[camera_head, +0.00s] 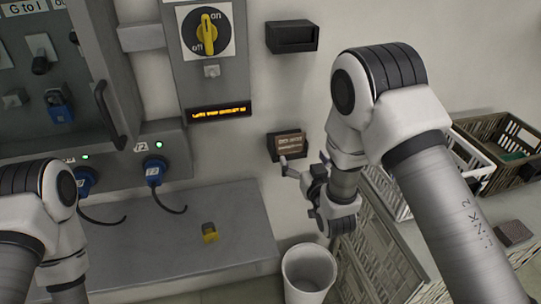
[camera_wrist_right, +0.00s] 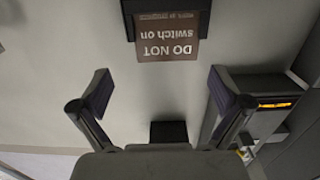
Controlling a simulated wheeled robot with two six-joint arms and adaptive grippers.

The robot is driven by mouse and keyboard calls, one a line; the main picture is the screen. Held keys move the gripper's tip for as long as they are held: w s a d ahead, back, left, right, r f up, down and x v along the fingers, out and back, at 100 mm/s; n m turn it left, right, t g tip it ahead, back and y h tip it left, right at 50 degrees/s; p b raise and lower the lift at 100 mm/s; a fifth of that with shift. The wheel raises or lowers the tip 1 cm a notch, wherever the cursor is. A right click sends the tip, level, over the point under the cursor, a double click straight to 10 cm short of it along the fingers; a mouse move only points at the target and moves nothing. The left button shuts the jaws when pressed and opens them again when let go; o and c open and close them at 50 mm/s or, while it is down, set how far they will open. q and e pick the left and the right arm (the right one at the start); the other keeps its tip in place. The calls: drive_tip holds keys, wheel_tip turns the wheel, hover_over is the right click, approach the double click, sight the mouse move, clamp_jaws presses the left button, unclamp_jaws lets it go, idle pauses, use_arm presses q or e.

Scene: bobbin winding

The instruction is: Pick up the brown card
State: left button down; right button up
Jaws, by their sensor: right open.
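The brown card (camera_head: 290,143) sits in a black wall holder (camera_head: 272,148), right of the grey panel. In the right wrist view the card (camera_wrist_right: 168,42) appears upside down, with pale text "DO NOT switch on", partly inside the black holder (camera_wrist_right: 130,22). My right gripper (camera_head: 298,187) is open and empty, just below the card in the head view. In the right wrist view its two fingers (camera_wrist_right: 160,86) are spread wide, with the card beyond them and apart from both. My left arm shows at the lower left, but its gripper is out of view.
An empty-looking black holder (camera_head: 293,36) hangs higher on the wall. The panel has a yellow on/off switch (camera_head: 207,32) and a lit display (camera_head: 219,112). A yellow padlock (camera_head: 209,233) is on the grey ledge (camera_head: 150,245). A white bin (camera_head: 308,270) and crates (camera_head: 480,150) stand right.

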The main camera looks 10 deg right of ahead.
sight(291, 138)
drive_tip(key=shift+t, duration=0.3)
drive_tip(key=w, duration=0.5)
drive_tip(key=w+a+r, duration=0.1)
drive_tip(key=w, duration=0.2)
drive_tip(key=shift+w+a+r+p, duration=0.1)
drive_tip(key=shift+w+p, duration=0.1)
drive_tip(key=shift+p, duration=0.15)
use_arm(q)
drive_tip(key=shift+a+f, duration=0.15)
drive_tip(key=shift+f, duration=0.2)
use_arm(e)
drive_tip(key=c, duration=0.6)
